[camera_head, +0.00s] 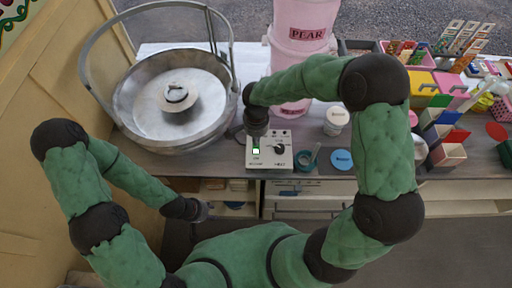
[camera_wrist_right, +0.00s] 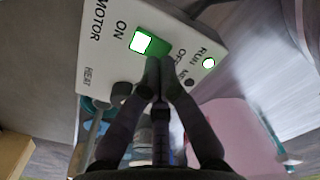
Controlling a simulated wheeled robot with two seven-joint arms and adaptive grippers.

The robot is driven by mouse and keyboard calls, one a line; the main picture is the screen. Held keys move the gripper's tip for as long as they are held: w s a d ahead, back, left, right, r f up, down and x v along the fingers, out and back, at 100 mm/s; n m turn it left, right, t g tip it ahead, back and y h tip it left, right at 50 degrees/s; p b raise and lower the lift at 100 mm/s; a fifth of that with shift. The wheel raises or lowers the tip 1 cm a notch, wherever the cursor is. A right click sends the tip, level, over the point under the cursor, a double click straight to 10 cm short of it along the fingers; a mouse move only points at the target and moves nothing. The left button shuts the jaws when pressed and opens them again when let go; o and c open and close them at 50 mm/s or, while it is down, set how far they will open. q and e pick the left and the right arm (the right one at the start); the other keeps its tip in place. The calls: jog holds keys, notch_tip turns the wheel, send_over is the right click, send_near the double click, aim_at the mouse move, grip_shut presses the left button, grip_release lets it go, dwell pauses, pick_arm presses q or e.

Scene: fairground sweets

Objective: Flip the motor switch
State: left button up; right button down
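The white control box (camera_head: 283,160) sits at the counter's front, with a motor switch (camera_head: 256,151) on its left and a heat knob (camera_head: 279,148) beside it. In the right wrist view the motor switch (camera_wrist_right: 141,42) is green with a bright white patch at the ON end. The RUN lamp (camera_wrist_right: 209,63) glows. My right gripper (camera_wrist_right: 159,72) is shut, its fingertips together over the OFF end of the switch. They seem to touch it, but contact is not certain. My left gripper (camera_head: 198,210) hangs in front of the counter, away from the box; its fingers are unclear.
A large metal bowl (camera_head: 135,119) with a spinner head and hoop stands left of the box. A pink PEAR container (camera_head: 301,15) stands behind it.

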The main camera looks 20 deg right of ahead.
jog(key=shift+f+b, duration=0.95)
jog(key=shift+f, duration=0.15)
dwell(0.6)
jog(key=shift+r+p, duration=2.1)
jog(key=shift+r, duration=1.45)
jog(key=shift+f, duration=0.1)
